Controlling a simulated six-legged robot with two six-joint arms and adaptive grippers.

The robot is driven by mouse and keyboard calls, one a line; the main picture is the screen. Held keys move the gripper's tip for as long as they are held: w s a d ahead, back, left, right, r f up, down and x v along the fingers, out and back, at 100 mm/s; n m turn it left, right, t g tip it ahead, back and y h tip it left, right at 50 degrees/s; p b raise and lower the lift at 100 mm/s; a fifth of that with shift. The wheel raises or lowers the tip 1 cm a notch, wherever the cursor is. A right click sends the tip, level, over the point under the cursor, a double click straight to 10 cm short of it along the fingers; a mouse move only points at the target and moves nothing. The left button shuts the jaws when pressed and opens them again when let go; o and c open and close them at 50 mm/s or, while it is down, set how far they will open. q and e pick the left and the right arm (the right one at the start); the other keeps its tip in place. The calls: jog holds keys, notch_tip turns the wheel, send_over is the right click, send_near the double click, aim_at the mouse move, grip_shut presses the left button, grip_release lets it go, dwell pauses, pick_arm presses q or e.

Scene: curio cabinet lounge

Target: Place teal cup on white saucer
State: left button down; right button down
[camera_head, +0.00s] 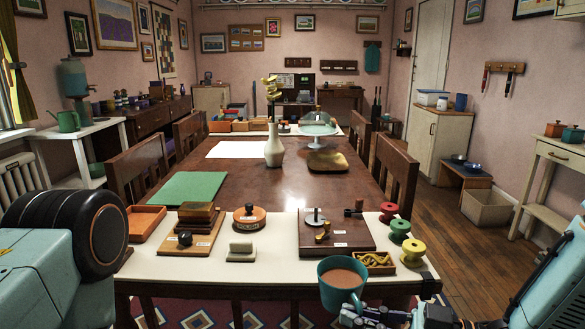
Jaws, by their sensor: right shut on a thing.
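The teal cup (336,291) is upright, with brown liquid inside, at the front edge of the table, right of the middle. My right gripper (355,308) is shut on the cup at its lower right side. The cup hides part of the table edge; I cannot tell whether it touches the table. I cannot make out a white saucer in this view. My left arm shows at the left edge, but its gripper is out of view.
The table's pale front strip (200,267) holds a stamp block (241,251), a dark wooden board (336,234), a small tray (376,261) and several spools, including a green one (400,230). A green mat (195,188) lies behind.

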jog(key=shift+d+m+t+h, duration=3.1)
jog(key=shift+d+t, duration=0.9)
jog(key=shift+d, duration=0.9)
jog(key=shift+m+t+h, duration=0.7)
jog(key=shift+m+h, duration=0.2)
jog(key=shift+s+a+f+p, duration=0.15)
jog(key=shift+s+a+f, duration=0.15)
jog(key=shift+f, duration=0.35)
jog(key=shift+s+a+f+p, duration=0.15)
jog(key=shift+s+a+f, duration=0.2)
jog(key=shift+f, duration=0.35)
jog(key=shift+s+a+f+p, duration=0.15)
jog(key=shift+s+a+f, duration=0.15)
jog(key=shift+f, duration=0.35)
jog(key=shift+a, duration=0.1)
